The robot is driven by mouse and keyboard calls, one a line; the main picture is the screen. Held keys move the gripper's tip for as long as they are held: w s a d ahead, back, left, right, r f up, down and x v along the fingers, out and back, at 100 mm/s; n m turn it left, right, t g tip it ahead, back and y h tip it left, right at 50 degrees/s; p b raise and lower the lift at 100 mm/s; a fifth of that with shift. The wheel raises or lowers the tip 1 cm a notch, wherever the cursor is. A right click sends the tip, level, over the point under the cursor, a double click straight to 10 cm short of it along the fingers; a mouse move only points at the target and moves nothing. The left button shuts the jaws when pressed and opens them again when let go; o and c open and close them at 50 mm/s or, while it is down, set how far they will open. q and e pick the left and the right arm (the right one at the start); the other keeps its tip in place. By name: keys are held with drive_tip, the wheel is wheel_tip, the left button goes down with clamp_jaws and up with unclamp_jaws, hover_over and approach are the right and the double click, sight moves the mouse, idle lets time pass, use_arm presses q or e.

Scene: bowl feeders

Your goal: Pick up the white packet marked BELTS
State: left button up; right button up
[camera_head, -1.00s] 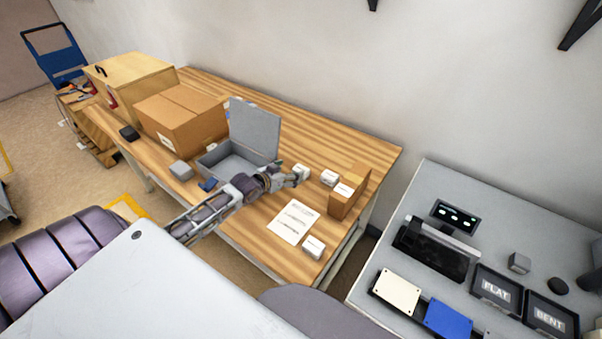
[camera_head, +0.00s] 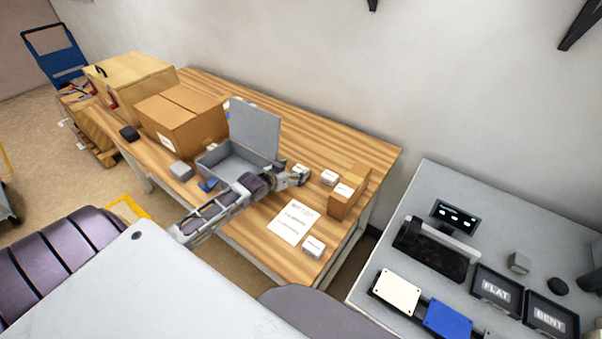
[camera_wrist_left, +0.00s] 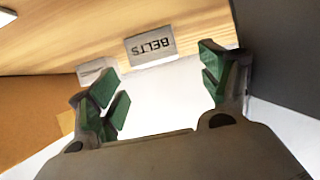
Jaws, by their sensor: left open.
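The white packet marked BELTS (camera_wrist_left: 152,47) shows in the left wrist view, its grey label face upside down and its bright white top nearer me, between my open left fingers (camera_wrist_left: 165,88). Neither finger visibly presses on it. In the head view, the packet beside the gripper (camera_head: 301,168) appears to be this one, standing on the wooden table (camera_head: 340,143). My left gripper (camera_head: 299,179) is at that packet and partly hides it. My right gripper is not in view.
An open grey box (camera_head: 230,163) with a raised lid stands left of the gripper. Another white packet (camera_head: 329,178) and a small brown carton (camera_head: 345,198) stand close on the right. A paper sheet (camera_head: 292,222) and a further packet (camera_head: 313,246) lie nearer the front.

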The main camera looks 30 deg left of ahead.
sight(301, 169)
use_arm(q)
drive_tip(key=shift+x, duration=1)
drive_tip(key=shift+w+d+f, duration=0.3)
drive_tip(key=shift+w+f, duration=0.3)
drive_tip(key=shift+w, duration=0.3)
drive_tip(key=shift+c, duration=0.3)
drive_tip(key=c, duration=1.1)
drive_tip(key=shift+r, duration=0.1)
wheel_tip(301, 169, up, 10)
